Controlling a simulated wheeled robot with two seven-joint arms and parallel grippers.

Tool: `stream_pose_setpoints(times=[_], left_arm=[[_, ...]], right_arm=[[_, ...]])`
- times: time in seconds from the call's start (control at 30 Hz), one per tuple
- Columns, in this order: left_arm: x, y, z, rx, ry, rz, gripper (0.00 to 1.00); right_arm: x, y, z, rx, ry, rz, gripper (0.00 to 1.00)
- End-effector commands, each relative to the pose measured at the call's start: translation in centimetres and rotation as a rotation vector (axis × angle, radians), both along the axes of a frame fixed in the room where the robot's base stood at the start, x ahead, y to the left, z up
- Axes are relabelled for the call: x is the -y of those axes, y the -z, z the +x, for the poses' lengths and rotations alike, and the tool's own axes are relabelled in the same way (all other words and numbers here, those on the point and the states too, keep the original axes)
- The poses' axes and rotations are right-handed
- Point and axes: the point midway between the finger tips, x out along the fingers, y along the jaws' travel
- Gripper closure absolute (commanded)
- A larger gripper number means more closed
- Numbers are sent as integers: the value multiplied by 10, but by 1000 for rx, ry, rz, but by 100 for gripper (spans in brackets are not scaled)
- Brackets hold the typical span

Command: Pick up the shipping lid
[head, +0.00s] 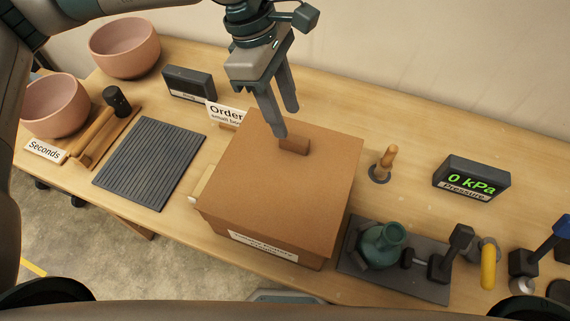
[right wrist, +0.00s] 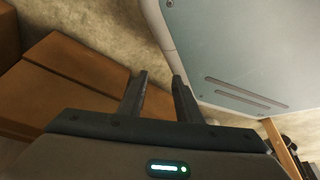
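The shipping lid (head: 270,195) is a brown flat cover with a small block handle (head: 294,145) on top near its far edge. It sits on a brown box (head: 262,246) with a white label on its front. My left gripper (head: 285,122) points down right at the handle, its fingers apart. One finger overlaps the handle's left end in the picture; I cannot tell whether it touches. My right gripper (right wrist: 155,90) shows in the right wrist view, open and empty, away from the lid. The lid cannot be made out in that view.
Left of the box lie a dark ribbed mat (head: 150,163), pink bowls (head: 124,48) and a "Seconds" sign (head: 46,151). An "Order" sign (head: 227,112) stands behind.

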Motion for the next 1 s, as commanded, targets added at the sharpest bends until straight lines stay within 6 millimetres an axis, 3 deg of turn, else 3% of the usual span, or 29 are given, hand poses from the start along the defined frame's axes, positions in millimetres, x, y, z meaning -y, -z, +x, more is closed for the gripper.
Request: stream_pose_setpoints(times=[0.67, 0.83, 1.0], left_arm=[[3, 11, 0, 0, 0, 0, 61], [6, 19, -1, -2, 1, 1, 61], [10, 31, 0, -1, -1, 1, 61]], right_arm=[[4, -1, -10, -26, 1, -8, 69], [11, 1, -32, -78, 1, -22, 69], [30, 6, -68, -167, 6, -53, 69]])
